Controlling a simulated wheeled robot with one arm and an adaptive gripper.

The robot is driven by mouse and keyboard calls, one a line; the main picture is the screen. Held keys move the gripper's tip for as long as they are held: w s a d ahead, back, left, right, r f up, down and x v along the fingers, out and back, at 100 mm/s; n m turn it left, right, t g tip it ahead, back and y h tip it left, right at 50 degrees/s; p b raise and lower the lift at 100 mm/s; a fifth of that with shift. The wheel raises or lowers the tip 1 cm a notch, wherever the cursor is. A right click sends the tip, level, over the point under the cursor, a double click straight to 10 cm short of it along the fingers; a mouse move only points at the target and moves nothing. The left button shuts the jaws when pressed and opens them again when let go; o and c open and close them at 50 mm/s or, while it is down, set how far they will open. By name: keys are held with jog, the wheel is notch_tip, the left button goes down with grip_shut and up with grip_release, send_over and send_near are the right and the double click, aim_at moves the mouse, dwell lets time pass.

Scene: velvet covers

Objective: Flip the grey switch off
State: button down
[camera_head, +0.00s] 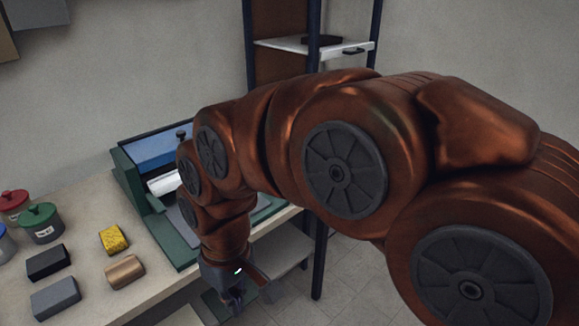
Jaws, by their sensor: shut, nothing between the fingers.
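My gripper (236,303) points down at the front edge of the table, right of the blocks. It is shut and empty. My copper-coloured arm crosses the middle and right of the view. I cannot make out a grey switch for certain. A green-framed machine (177,239) with a blue panel (150,152) and a white roller (163,184) stands at the back of the table. A small dark knob (181,135) rises at its upper right. My arm hides much of the machine's right side.
On the table (98,285) are a black block (48,262), a grey block (55,298), a yellow block (113,239), a tan block (125,271) and lidded pots (42,223) at left. A dark-framed shelf (285,43) stands behind. Tiled floor shows at lower right.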

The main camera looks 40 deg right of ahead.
jog(key=w+d+r+n+t+y+b, duration=0.1)
jog(key=w+d+r, duration=0.2)
jog(key=w, duration=0.5)
jog(key=w+d+r+t, duration=0.2)
jog(key=w+r, duration=0.1)
jog(key=w, duration=0.5)
jog(key=w+d+r+t+b, duration=0.1)
jog(key=w+d+r+t, duration=0.1)
jog(key=w+d, duration=0.8)
jog(key=d+f+m+t+h+b, duration=0.1)
jog(key=d+f+m+t+h, duration=0.1)
jog(key=d, duration=2.7)
jog(key=shift+s+d+f+m+t, duration=0.15)
jog(key=shift+s+f+m+t, duration=0.2)
jog(key=shift+f, duration=0.4)
